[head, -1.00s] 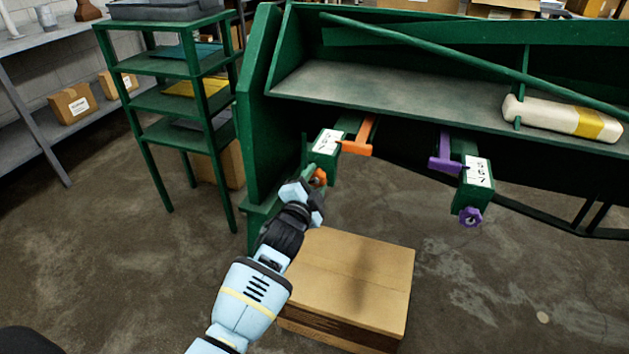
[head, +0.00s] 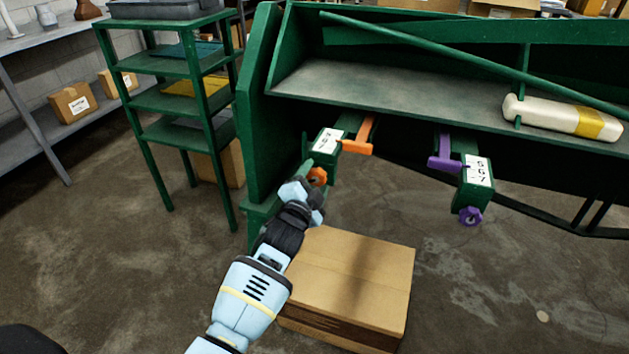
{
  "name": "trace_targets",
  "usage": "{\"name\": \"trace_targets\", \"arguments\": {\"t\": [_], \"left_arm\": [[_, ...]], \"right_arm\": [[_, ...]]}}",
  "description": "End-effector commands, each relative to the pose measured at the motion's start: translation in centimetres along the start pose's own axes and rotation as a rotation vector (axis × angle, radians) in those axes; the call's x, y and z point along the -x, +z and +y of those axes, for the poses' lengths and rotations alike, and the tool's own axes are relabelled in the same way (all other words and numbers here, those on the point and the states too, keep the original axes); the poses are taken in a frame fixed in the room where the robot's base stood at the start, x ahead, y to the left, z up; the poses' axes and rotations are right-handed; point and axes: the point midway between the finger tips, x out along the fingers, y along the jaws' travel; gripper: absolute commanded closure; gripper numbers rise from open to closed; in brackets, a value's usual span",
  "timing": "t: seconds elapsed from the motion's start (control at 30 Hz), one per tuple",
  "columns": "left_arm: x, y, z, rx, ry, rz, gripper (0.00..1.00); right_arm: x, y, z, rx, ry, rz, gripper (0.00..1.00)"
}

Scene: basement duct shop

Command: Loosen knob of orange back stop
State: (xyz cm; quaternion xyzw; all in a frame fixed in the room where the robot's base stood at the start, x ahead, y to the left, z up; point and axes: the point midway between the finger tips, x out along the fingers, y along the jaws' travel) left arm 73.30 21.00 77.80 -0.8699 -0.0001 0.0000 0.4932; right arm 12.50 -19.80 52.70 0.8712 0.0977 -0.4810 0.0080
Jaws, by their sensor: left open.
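The orange back stop (head: 361,137) sticks out from under the left part of the green machine, beside a green block with a white number label (head: 328,141). Its orange knob (head: 318,177) shows below that block, partly hidden by my left gripper. My left gripper (head: 312,186) is open right at the knob; whether its fingers touch it cannot be told. A purple back stop (head: 444,155) with a purple knob (head: 470,216) is to the right. My right gripper is not in view.
A cardboard box (head: 352,275) stands on the floor just below and right of my left arm. A green shelf rack (head: 180,131) stands to the left. A cream and yellow roll (head: 562,117) lies on the machine's shelf (head: 400,95). Floor at right is clear.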

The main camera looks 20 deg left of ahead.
Motion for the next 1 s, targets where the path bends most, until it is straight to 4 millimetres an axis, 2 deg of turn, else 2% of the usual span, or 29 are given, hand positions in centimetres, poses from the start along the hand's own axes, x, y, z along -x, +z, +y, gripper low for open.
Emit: {"name": "trace_targets", "arguments": {"t": [0.17,0.6,0.77,1.0], "left_arm": [[1.2,0.0,0.0,-0.002,0.001,-0.001,0.37],[6.9,0.0,0.0,0.000,0.000,0.000,0.37],[7.7,0.0,0.0,0.000,0.000,0.000,0.37],[7.8,0.0,0.0,0.000,0.000,0.000,0.37]], "right_arm": [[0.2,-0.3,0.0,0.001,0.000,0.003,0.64],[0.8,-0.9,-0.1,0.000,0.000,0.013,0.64],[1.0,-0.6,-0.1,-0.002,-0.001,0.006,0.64],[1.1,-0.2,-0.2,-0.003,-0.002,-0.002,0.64]]}}
